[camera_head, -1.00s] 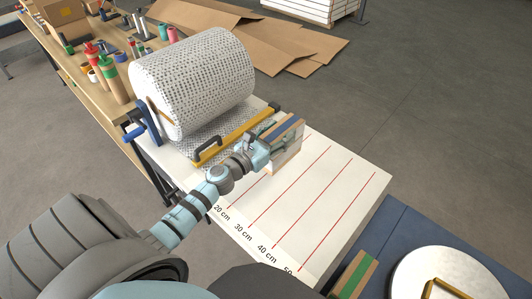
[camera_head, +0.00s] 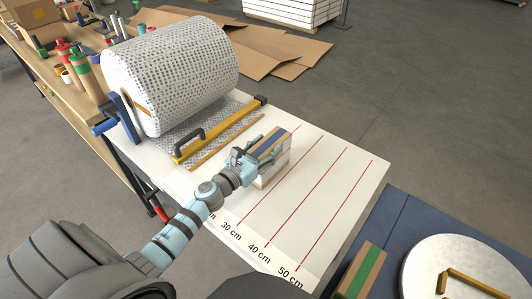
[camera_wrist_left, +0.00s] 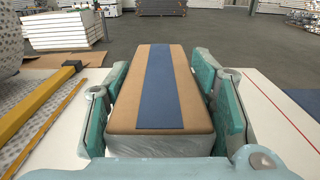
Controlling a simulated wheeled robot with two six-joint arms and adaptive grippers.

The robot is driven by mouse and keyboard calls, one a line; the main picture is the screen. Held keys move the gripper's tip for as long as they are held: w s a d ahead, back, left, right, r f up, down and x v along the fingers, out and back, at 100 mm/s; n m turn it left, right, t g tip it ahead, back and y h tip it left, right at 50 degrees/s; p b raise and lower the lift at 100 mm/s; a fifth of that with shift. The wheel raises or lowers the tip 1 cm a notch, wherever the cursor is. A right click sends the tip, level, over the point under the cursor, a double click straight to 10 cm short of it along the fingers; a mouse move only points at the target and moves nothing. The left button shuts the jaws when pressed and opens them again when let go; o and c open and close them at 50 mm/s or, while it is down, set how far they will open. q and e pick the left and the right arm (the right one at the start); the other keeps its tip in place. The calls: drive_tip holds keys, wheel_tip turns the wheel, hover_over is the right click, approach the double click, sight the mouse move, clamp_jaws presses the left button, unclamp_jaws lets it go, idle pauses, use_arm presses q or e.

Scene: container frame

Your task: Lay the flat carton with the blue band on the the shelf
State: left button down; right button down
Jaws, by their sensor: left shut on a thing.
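The flat carton with the blue band (camera_head: 270,148) is brown on top, with a pale side facing me. My left gripper (camera_head: 257,154) is shut on it, one finger on each long side. In the left wrist view the carton (camera_wrist_left: 130,90) lies lengthwise between the teal finger pads, its blue band facing up. In the head view it is over the white worktop, left of the 30 cm line; I cannot tell whether it touches the top. My right gripper is not in view. I cannot make out a shelf for certain.
A large patterned roll (camera_head: 170,75) and a yellow bar (camera_head: 220,130) with a black handle are left of the carton. A green-banded carton (camera_head: 362,270) and a round pale disc (camera_head: 425,250) are at lower right. The ruled white top (camera_head: 325,190) is clear right of the carton.

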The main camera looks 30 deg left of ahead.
use_arm(q)
drive_tip(key=c, duration=1.1)
unclamp_jaws()
drive_tip(key=o, duration=0.4)
drive_tip(key=shift+r, duration=0.1)
